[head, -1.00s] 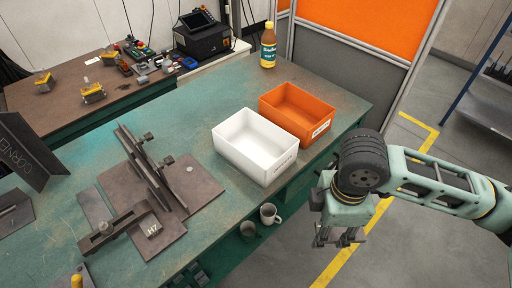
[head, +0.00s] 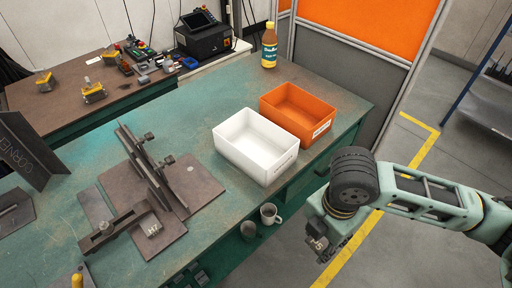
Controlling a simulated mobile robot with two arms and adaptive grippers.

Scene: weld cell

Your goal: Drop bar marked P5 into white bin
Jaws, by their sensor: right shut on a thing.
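The white bin (head: 238,160) stands on the green table and looks empty inside. My right gripper (head: 320,250) is beyond the table's front edge, right of and below the white bin in the picture. It is shut on a small dark bar (head: 317,242) with a light marking on its face. The marking seems to end in 5 but is too small to read surely. Much of the bar and the fingers is hidden or blends together. My left gripper is not in view.
An orange bin (head: 321,134) stands right behind the white bin. A metal fixture marked H7 (head: 150,228) covers the table's left part. A bottle (head: 269,46) stands at the back.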

